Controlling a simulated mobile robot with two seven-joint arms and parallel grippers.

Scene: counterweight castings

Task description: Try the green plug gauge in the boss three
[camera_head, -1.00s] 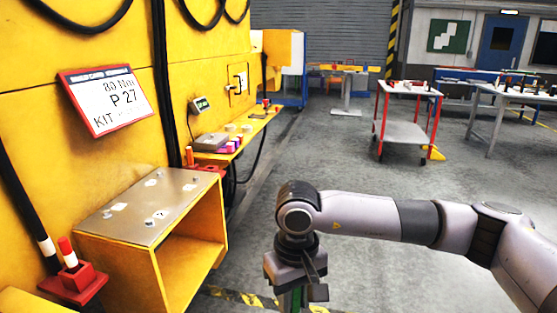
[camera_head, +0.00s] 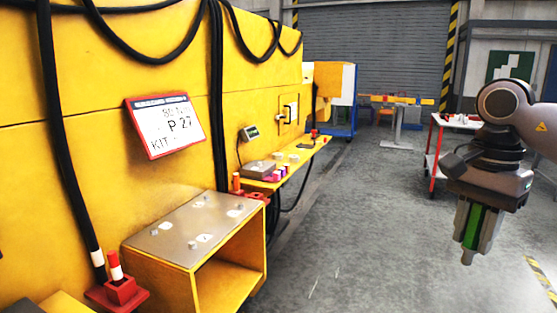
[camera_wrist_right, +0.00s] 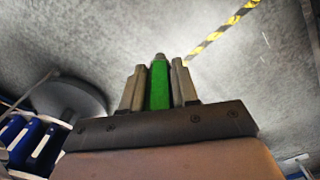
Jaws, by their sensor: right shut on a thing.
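The green plug gauge (camera_head: 472,228) is upright between the fingers of my right gripper (camera_head: 474,232), its grey tip pointing down. The gripper is shut on it and hangs over open floor at the right of the head view. In the right wrist view the green gauge (camera_wrist_right: 159,86) sits between the two grey fingertips (camera_wrist_right: 159,84). A grey plate (camera_head: 195,229) with several small round bosses and white labels tops a yellow open box at the lower left, well apart from the gauge. I cannot tell which boss is three. My left gripper is out of view.
A yellow shelf (camera_head: 308,152) with a grey device and small coloured pieces runs along the yellow wall. A red-framed cart (camera_head: 436,150) is behind my right arm. Floor between is clear.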

